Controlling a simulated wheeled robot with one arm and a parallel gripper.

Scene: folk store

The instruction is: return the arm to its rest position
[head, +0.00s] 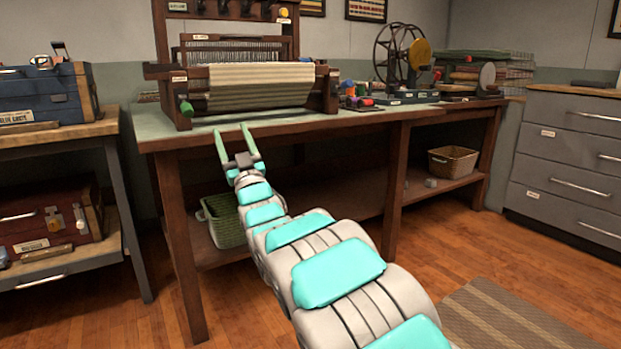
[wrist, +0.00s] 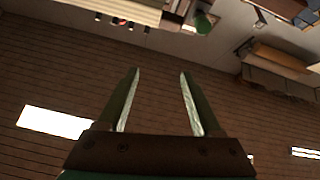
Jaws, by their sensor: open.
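My gripper (head: 234,144) is open and empty in the head view, with its two green fingers pointing up and away from me in front of the wooden table's (head: 425,113) front edge. My arm stretches from the lower right toward the table's left part. In the wrist view the gripper (wrist: 158,88) shows two parted fingers with nothing between them. I cannot tell whether a finger touches the table edge.
A loom (head: 248,88) stands on the table, with a spinning wheel (head: 397,55) to its right. A green basket (head: 226,222) and a tan basket (head: 453,162) sit on the lower shelf. A blue toolbox (head: 45,97) is at left, grey drawers (head: 570,150) at right.

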